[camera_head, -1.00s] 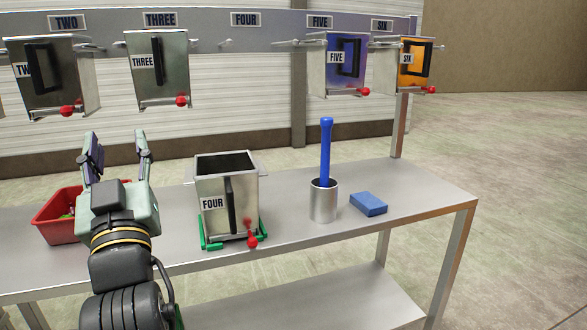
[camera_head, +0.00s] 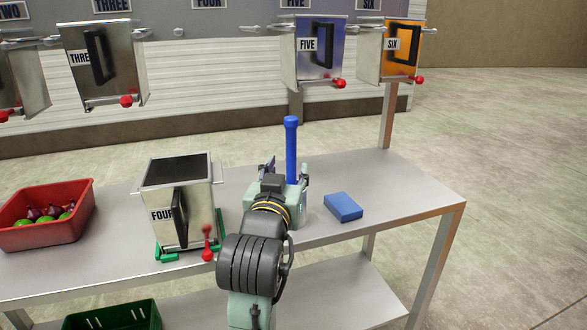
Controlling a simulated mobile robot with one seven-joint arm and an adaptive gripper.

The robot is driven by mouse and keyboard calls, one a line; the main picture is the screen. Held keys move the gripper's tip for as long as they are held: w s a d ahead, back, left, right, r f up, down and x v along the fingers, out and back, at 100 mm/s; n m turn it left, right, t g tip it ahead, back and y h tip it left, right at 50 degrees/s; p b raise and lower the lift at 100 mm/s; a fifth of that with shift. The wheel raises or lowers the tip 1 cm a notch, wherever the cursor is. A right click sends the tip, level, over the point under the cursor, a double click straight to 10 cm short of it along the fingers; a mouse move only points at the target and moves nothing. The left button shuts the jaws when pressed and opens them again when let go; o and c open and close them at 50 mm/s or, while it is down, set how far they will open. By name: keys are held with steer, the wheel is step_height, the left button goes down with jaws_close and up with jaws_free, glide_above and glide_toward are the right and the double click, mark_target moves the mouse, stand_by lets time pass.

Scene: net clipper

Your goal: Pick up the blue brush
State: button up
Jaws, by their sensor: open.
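The blue brush (camera_head: 291,148) stands upright, with its handle showing above my gripper. The metal cup that holds it is hidden behind my gripper in this view. My gripper (camera_head: 287,172) is open, with one finger left of the handle and the other to its right. It is in front of the brush or around it; I cannot tell which, nor whether a finger touches it.
The metal box labelled FOUR (camera_head: 177,205) stands on a green base left of my gripper. A blue block (camera_head: 343,207) lies to the right on the metal table (camera_head: 400,200). A red crate (camera_head: 45,235) holds produce at the left. Labelled boxes hang behind.

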mark_target(290, 154)
steer(key=w+p, duration=0.3)
steer(key=shift+w+d+f, duration=0.1)
steer(key=shift+w+d, duration=0.25)
steer(key=shift+w, duration=0.05)
steer(key=shift+w+d+r+p, duration=0.1)
steer(key=shift+w+p, duration=0.5)
steer(key=shift+w, duration=0.75)
steer(key=shift+w+d+r+p, duration=0.1)
steer(key=shift+w+p, duration=0.45)
steer(key=shift+w, duration=0.75)
steer(key=shift+c, duration=0.3)
jaws_close()
